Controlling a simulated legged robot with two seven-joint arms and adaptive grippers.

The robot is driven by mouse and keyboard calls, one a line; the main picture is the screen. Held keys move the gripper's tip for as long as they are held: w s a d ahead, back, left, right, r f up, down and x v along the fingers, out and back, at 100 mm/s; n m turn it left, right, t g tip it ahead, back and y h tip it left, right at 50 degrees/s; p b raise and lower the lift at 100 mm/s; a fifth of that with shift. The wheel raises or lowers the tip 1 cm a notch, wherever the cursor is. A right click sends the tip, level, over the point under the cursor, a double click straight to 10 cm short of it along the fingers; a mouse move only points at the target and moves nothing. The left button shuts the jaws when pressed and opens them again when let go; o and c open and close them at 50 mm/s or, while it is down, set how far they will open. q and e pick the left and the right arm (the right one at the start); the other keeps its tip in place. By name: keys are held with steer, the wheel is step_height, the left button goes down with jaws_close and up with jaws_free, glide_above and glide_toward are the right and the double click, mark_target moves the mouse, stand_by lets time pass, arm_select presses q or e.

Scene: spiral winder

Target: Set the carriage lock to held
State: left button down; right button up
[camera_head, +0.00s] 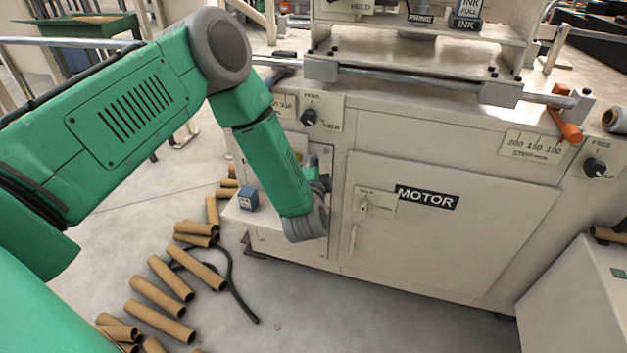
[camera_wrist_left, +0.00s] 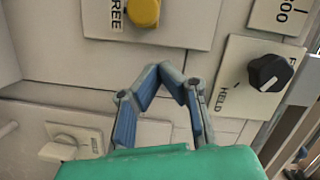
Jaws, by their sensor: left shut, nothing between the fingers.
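A black knob (camera_head: 308,117) on a plate marked FREE and HELD sits on the machine front, above my left gripper (camera_head: 318,183). A similar black knob (camera_head: 595,167) with FREE and HELD words is at the far right. No plate readable here names the carriage lock. In the left wrist view a black knob (camera_wrist_left: 268,72) with a HELD label is right of my left gripper (camera_wrist_left: 160,72), apart from it. A yellow knob (camera_wrist_left: 143,12) beside the word FREE is above. My left gripper is shut and empty. My right gripper is out of view.
A MOTOR door (camera_head: 450,235) with a switch plate is right of my left gripper. A carriage rail (camera_head: 415,80) crosses the machine top. A blue block (camera_head: 247,198) sits on a low ledge. Cardboard tubes (camera_head: 160,295) and a black cable litter the floor.

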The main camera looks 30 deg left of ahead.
mark_target(300, 156)
arm_select(q)
steer(key=shift+s+a+f+b, duration=0.2)
steer(key=shift+s+a+f, duration=0.1)
steer(key=shift+a, duration=0.35)
steer(key=shift+s+a+f+b, duration=0.15)
steer(key=shift+s+a, duration=0.1)
steer(key=shift+a, duration=0.5)
steer(key=shift+a, duration=0.1)
steer(key=shift+s+a+p, duration=0.1)
steer(key=shift+a+p, duration=0.2)
steer(key=shift+p, duration=0.1)
steer(key=a+p, duration=0.1)
steer(key=a, duration=0.1)
steer(key=s+a+p, duration=0.1)
steer(key=a, duration=0.1)
